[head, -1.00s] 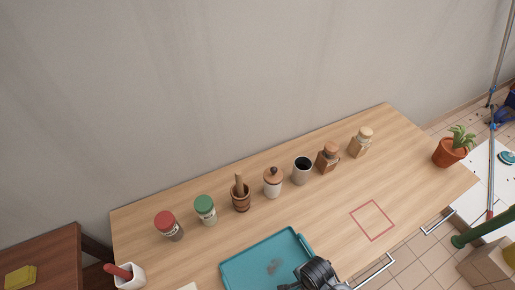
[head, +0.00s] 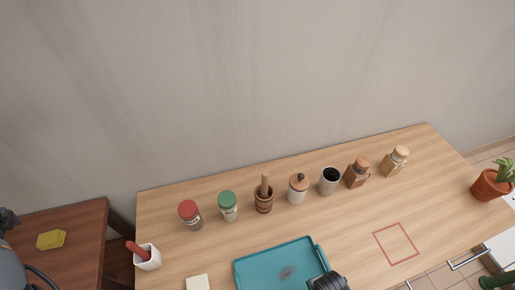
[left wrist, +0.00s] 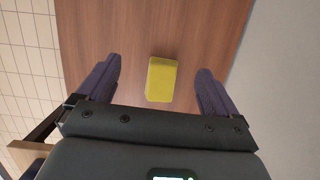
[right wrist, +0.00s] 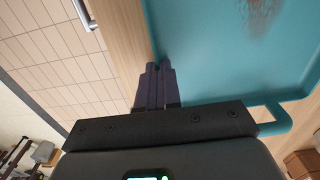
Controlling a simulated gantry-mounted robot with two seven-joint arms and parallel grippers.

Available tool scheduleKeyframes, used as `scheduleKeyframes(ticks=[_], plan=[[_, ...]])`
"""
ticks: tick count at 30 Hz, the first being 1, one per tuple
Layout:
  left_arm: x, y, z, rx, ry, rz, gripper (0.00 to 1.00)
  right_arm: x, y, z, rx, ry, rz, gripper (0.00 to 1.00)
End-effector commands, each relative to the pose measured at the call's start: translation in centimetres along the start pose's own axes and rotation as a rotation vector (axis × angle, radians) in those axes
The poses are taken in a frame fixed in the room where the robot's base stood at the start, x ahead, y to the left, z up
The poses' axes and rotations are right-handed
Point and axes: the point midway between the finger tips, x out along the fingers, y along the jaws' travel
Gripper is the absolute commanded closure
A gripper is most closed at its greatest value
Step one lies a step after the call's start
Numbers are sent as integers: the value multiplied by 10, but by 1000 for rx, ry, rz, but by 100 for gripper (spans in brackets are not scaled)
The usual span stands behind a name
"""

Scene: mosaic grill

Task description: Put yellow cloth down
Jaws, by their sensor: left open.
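The yellow cloth (head: 51,239) lies on the dark brown side table (head: 75,215) at the left of the head view. In the left wrist view the cloth (left wrist: 161,79) is a small folded-looking block on the wood, between the lines of my fingers. My left gripper (left wrist: 156,70) is open and empty, with a finger on each side and clear of the cloth. My right gripper (right wrist: 158,68) has its fingers together with nothing seen between them, beside the teal tray (right wrist: 200,50). The tray (head: 262,262) has a brownish stain.
A white holder (head: 148,257) with a red handle stands at the left. A red square outline (head: 396,244) encloses bare tabletop.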

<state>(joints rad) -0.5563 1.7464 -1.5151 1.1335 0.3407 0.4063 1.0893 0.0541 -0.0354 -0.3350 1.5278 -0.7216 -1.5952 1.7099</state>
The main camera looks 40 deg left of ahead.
Motion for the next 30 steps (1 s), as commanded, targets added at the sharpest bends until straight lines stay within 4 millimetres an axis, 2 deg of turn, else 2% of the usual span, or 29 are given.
scheduleKeyframes(ticks=[5, 10, 13, 15, 18, 21, 30], plan=[[7, 10, -8, -11, -128, 28, 6, 1, 1, 0, -1, -1, 2, 100], [2, 13, -35, -5, -203, 66, 6, 1, 1, 0, -1, -1, 2, 100], [-5, 8, -58, -10, -214, 78, 6, 1, 1, 0, -1, -1, 2, 100], [-11, -2, -80, -17, -194, 71, 6, 1, 1, 0, -1, -1, 2, 100], [-14, -16, -98, -18, -160, 44, 6, 1, 1, 0, 0, -1, 2, 100], [-9, -25, -102, -22, -147, 27, 6, 1, 0, 0, 0, -1, 2, 100], [34, -24, -97, -24, -141, 24, 6, 0, 0, 0, 0, -1, 1, 100]])
